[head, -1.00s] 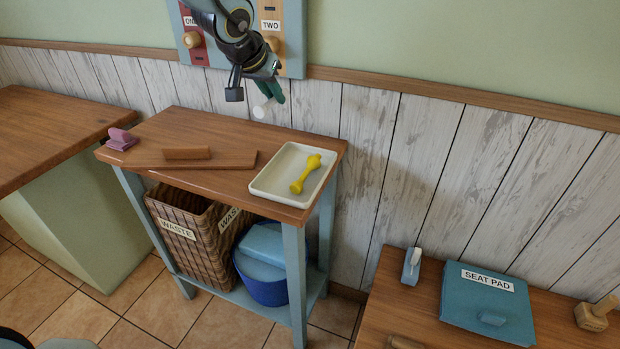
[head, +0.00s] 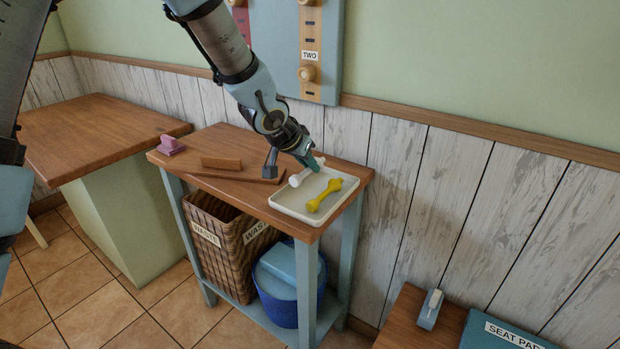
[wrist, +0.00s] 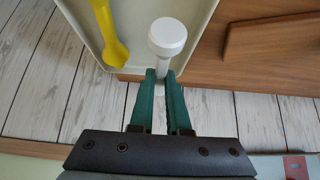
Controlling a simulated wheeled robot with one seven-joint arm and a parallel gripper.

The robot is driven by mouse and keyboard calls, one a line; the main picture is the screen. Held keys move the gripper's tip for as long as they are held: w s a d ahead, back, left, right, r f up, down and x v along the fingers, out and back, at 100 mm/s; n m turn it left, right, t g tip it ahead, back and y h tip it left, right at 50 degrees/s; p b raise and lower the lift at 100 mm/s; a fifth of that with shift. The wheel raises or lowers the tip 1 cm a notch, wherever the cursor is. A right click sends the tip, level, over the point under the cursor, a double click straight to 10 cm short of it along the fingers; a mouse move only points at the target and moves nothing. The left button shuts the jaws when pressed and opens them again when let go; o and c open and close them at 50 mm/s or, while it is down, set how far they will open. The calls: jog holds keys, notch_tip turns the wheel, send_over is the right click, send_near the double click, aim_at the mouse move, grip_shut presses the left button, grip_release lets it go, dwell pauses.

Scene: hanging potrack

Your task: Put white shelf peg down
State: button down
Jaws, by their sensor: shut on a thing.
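My gripper (head: 312,164) is low over the back left part of a cream tray (head: 291,203) on the small wooden table. Its green fingers are shut on the white shelf peg (head: 296,180). In the wrist view the peg's round white head (wrist: 168,36) sticks out past the fingertips (wrist: 161,76), over the tray's corner area. The fingers hide part of the peg's shaft. I cannot tell whether the peg touches the tray. A yellow peg (head: 323,195) lies in the tray, beside the white one and apart from it; it also shows in the wrist view (wrist: 108,34).
A wooden board with a raised block (head: 221,163) lies left of the tray. A pink object (head: 171,146) sits at the table's left end. A wicker waste basket (head: 228,225) and blue bin (head: 287,290) stand below. A wall panel (head: 330,60) with knobs is behind.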

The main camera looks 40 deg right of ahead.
aim_at(306, 170)
jog(key=shift+f, duration=1.4)
jog(key=shift+f+b, duration=0.2)
jog(key=shift+b, duration=0.1)
jog(key=c, duration=0.9)
grip_release()
jog(key=shift+r, duration=0.2)
